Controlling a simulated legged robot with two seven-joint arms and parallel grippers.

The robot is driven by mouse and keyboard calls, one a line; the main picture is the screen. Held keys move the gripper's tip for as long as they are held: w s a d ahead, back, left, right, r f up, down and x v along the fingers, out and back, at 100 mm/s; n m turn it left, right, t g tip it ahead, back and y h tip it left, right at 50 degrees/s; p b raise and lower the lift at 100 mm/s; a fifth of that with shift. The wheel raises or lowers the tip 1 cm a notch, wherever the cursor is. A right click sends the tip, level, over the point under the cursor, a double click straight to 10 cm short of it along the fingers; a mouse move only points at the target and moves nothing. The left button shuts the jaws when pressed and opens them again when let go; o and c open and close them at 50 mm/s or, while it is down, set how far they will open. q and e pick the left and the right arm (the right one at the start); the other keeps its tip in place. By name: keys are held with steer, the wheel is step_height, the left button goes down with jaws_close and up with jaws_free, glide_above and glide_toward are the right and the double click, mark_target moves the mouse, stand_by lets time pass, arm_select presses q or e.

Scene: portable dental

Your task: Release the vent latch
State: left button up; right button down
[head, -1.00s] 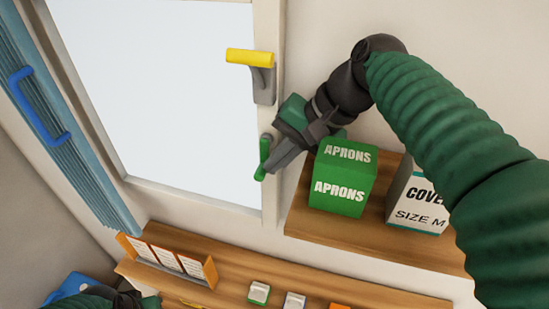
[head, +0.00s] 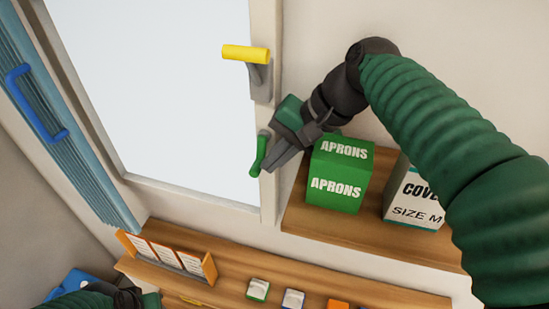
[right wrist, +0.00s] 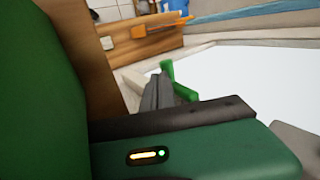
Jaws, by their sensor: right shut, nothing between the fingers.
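The green latch lever (head: 260,154) sits low on the right side of the white window frame, tilted with its lower end to the left. A yellow-handled lever (head: 246,54) on a grey mount sits above it. My right gripper (head: 270,168) is shut and empty, its fingertips beside the green lever on the right; I cannot tell if they touch. In the right wrist view the green lever (right wrist: 182,84) shows just beyond the grey fingers (right wrist: 160,92). My left gripper (head: 128,299) is only partly in view at the bottom left; its fingers are unclear.
A green APRONS box (head: 340,174) and a white box marked SIZE M (head: 412,196) stand on the wooden shelf (head: 310,218) close to my right gripper. A lower shelf (head: 230,265) holds an orange card holder (head: 210,268) and small items. A blue blind (head: 60,110) hangs at left.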

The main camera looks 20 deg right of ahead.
steer(key=shift+a+f, duration=0.15)
steer(key=shift+f, duration=0.3)
steer(key=shift+w+a+f+b, duration=0.15)
steer(key=shift+w+a+f, duration=0.1)
steer(key=shift+a, duration=0.15)
steer(key=shift+w+a+f+b, duration=0.15)
steer(key=shift+w+a, duration=0.1)
steer(key=shift+a, duration=0.1)
steer(key=shift+s+d, duration=0.1)
stand_by(0.4)
